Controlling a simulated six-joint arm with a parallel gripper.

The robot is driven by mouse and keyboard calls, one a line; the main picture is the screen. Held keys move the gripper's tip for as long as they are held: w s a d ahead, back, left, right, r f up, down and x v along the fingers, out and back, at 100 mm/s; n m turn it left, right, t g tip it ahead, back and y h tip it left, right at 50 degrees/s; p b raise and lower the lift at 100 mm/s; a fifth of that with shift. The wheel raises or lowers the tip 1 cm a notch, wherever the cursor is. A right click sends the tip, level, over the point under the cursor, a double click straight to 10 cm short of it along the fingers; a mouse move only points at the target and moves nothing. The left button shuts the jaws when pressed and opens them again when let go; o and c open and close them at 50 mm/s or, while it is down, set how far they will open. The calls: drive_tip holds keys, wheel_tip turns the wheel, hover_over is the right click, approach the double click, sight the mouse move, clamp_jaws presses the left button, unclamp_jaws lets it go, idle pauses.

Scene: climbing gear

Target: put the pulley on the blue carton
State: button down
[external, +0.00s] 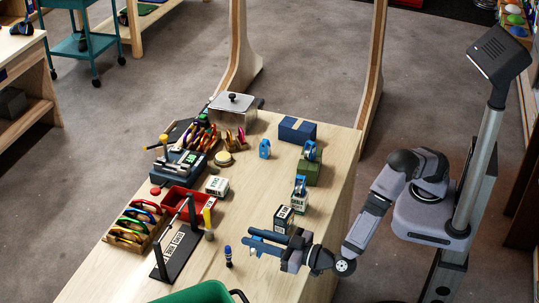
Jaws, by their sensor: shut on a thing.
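My gripper (259,239) is low over the front part of the table, its fingers pointing left. It is shut on a small light-blue thing, mostly hidden between the fingers; it looks like a pulley, but its shape is hard to make out. The blue carton (288,134) stands at the far right of the table, well apart from the gripper, with a dark band across it and nothing visible on top. Other blue pulley-like pieces are a standing one (264,149), one on the green carton (310,150) and one on a chalk box (300,186).
The green carton (312,172), the white chalk box (299,201) and another dark-and-white box (283,220) stand along the right side. A red tray (178,203), a black stand (178,250), carabiner racks (130,232) and a small blue bottle (228,256) are left. Mid-table is bare.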

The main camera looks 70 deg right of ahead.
sight(256, 237)
drive_tip(key=shift+r+b, duration=0.3)
drive_tip(key=shift+r, duration=1.6)
drive_tip(key=shift+w+d, duration=0.1)
drive_tip(key=shift+d, duration=0.05)
